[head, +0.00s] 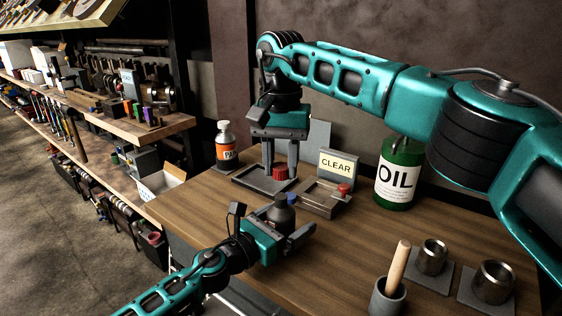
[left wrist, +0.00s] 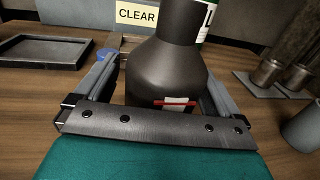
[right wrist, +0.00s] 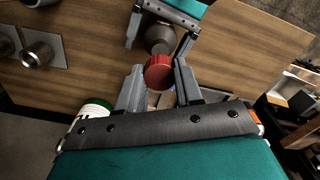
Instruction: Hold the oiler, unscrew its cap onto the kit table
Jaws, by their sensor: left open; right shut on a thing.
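The dark oiler (head: 281,214) stands on the wooden kit table (head: 235,205); its body fills the middle of the left wrist view (left wrist: 165,75). My left gripper (head: 288,222) is open, its fingers on either side of the oiler. The red cap (head: 280,172) is between the fingertips of my right gripper (head: 279,170), which is shut on it from above. It also shows in the right wrist view (right wrist: 159,72), in front of the oiler's neck (right wrist: 159,45). In the head view the cap appears above and behind the oiler's top, apart from it. The cap's exact height is unclear.
A dark shallow tray (left wrist: 45,52) lies behind the oiler. A CLEAR sign (head: 338,164) stands by a grey fixture with a red knob (head: 345,188).

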